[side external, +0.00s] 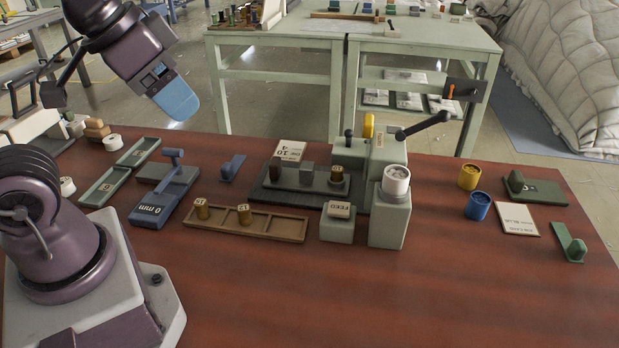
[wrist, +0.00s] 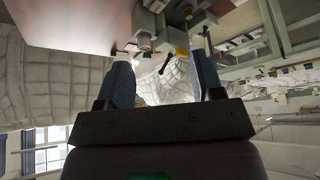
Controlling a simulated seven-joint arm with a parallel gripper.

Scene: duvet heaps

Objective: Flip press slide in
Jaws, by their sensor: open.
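A grey-green press (side external: 352,156) stands right of the table's middle, with a long black lever (side external: 424,125) slanting up to the right and a short black knob beside it. A dark base (side external: 262,192) runs left from it and carries a grey slide (side external: 318,182) with a brass cylinder, a grey cube and another brass piece. A block marked FEED (side external: 339,212) sits in front. My gripper (side external: 178,105) is high above the table's left side, well away from the press. The wrist view shows its two blue fingers (wrist: 163,75) apart with nothing between them.
A wooden tray (side external: 285,226) holds brass pieces. A blue device marked 0 mm (side external: 160,208) and green trays (side external: 100,187) lie left. A pillar (side external: 390,220) bears a white cylinder. Yellow (side external: 468,176) and blue (side external: 478,207) cups stand right. The front table area is clear.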

